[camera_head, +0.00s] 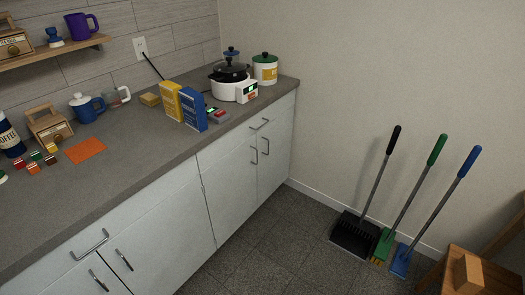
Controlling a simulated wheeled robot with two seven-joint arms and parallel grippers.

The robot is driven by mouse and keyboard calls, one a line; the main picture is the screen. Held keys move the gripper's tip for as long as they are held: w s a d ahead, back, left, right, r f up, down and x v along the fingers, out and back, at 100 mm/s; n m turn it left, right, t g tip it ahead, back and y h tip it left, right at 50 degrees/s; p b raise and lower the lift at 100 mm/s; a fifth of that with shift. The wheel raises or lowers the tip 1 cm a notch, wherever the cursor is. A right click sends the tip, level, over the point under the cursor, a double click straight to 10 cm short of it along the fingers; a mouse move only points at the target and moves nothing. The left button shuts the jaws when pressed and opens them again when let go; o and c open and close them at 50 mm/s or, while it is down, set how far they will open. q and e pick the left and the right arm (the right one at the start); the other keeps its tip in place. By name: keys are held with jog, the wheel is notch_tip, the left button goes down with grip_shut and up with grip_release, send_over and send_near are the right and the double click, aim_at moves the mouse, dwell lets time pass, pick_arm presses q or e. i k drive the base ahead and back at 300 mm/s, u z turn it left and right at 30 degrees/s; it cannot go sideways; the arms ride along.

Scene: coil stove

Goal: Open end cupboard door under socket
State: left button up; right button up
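The white end cupboard has two doors, a left door (228,195) and an end door (279,150) against the right wall. Both look shut. The end door's metal bar handle (266,146) stands upright beside the left door's handle (254,155). A drawer with a horizontal handle (260,124) sits above them and looks shut. The wall socket (140,47) is on the tiled wall above the counter, with a dark cord plugged in. Neither of my grippers shows in this view.
The counter (130,168) holds a white cooker (228,88), a yellow box (172,100), a blue box (194,110) and mugs. A dustpan (354,236) and two brushes lean at the right wall. The floor before the cupboard is clear.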

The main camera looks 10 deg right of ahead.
aim_at(229, 185)
jog(key=z, duration=0.15)
jog(key=i, duration=1.35)
jog(key=u, duration=0.85)
